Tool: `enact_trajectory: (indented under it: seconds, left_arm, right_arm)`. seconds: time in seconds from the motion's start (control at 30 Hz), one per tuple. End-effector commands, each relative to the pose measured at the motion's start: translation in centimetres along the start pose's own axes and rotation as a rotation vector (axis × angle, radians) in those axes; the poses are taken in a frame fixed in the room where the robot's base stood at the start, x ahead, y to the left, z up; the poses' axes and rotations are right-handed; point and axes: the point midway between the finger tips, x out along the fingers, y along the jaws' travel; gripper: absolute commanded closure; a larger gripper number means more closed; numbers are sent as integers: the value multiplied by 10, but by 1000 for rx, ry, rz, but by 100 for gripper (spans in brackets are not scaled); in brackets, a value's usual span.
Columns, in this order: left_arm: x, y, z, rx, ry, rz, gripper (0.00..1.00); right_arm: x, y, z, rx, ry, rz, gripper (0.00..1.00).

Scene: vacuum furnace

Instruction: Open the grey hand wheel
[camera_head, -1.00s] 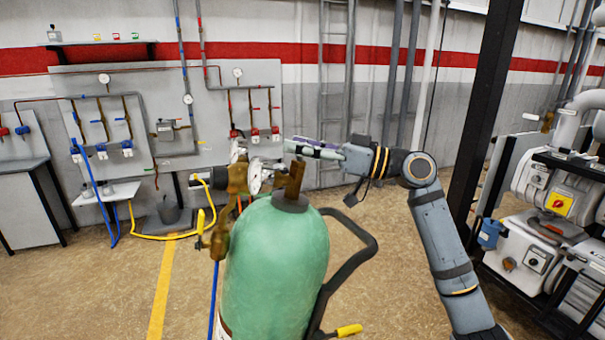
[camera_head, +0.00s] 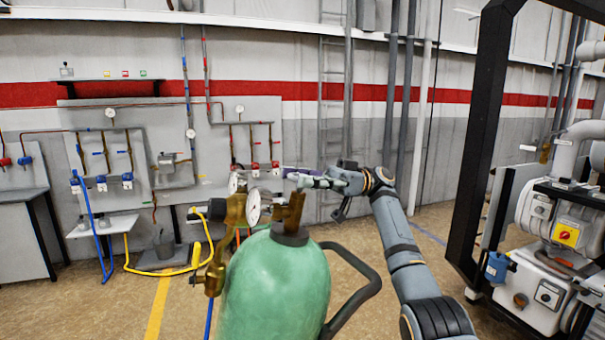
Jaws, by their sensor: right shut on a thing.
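A green gas cylinder (camera_head: 277,285) stands upright in the foreground. A brass valve and regulator (camera_head: 235,211) with a round pale gauge (camera_head: 253,206) sit at its top left. My right gripper (camera_head: 297,180) reaches in from the right, above the brown post (camera_head: 294,213) on the cylinder's top. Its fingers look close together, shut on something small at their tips. I cannot make out what it is, or whether they touch the post. No grey hand wheel shows clearly. My left gripper is not in view.
A black cart handle (camera_head: 360,285) curves out to the cylinder's right. A yellow hose (camera_head: 160,272) and a blue hose (camera_head: 98,235) hang at the left. A black frame with white pumps (camera_head: 545,235) stands at the right. The floor between is clear.

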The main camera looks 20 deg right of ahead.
Motion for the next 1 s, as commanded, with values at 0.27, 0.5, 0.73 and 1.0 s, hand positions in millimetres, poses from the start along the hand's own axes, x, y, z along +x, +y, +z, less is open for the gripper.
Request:
enact_trajectory:
  seconds: [0.27,0.5,0.73,1.0]
  left_arm:
    - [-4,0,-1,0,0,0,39]
    - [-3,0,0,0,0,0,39]
    - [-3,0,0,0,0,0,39]
    - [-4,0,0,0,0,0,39]
  right_arm:
    - [0,0,4,3,-6,-46,77]
    - [0,0,5,5,-8,-49,77]
    - [0,0,5,5,-7,-48,32]
    - [0,0,3,2,-5,-47,21]
